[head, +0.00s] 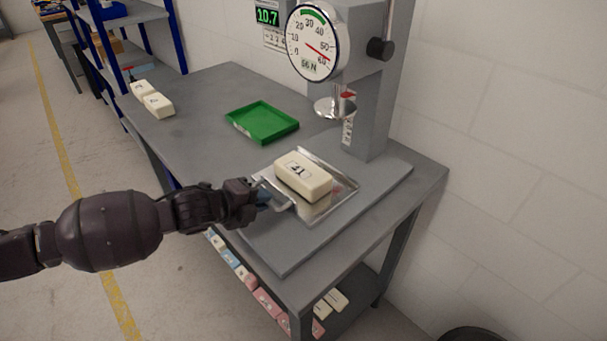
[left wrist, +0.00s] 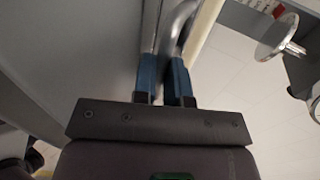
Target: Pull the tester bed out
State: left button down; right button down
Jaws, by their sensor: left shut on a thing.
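The tester bed (head: 322,209) is a shiny metal tray on the grey base of the press. A cream foam block (head: 303,176) with a number label lies on it. A curved metal handle (head: 283,202) sticks out from the bed's left front side. My left gripper (head: 264,196) reaches in from the left and is shut on this handle. In the left wrist view its blue fingers (left wrist: 163,80) are on either side of the handle bar (left wrist: 176,28). The round press plate (head: 335,107) hangs above and behind the block, apart from it. My right gripper is not in view.
A green tray (head: 262,122) lies empty on the table (head: 200,95) behind the bed. Two cream blocks (head: 158,104) lie at the table's far left edge. A dial gauge (head: 319,41) tops the press column (head: 378,95). Several coloured blocks lie on the lower shelf.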

pick_arm(q)
jog(key=shift+s+a, duration=0.45)
jog(key=shift+a, duration=0.05)
jog(key=shift+s+a+r+p, duration=0.1)
jog(key=shift+s+a+p, duration=0.35)
jog(key=shift+p, duration=0.1)
jog(key=shift+s+a+p, duration=0.3)
jog(key=shift+s+a, duration=0.1)
jog(key=shift+a, duration=0.05)
jog(key=shift+s+a+p, duration=0.35)
jog(key=shift+s+a, duration=0.25)
jog(key=shift+s, duration=0.05)
jog(key=shift+s+a+p, duration=0.5)
jog(key=shift+s+a, duration=0.3)
jog(key=shift+a, duration=0.05)
jog(key=c, duration=1.3)
grip_release()
jog(key=shift+s, duration=0.1)
jog(key=o, duration=0.3)
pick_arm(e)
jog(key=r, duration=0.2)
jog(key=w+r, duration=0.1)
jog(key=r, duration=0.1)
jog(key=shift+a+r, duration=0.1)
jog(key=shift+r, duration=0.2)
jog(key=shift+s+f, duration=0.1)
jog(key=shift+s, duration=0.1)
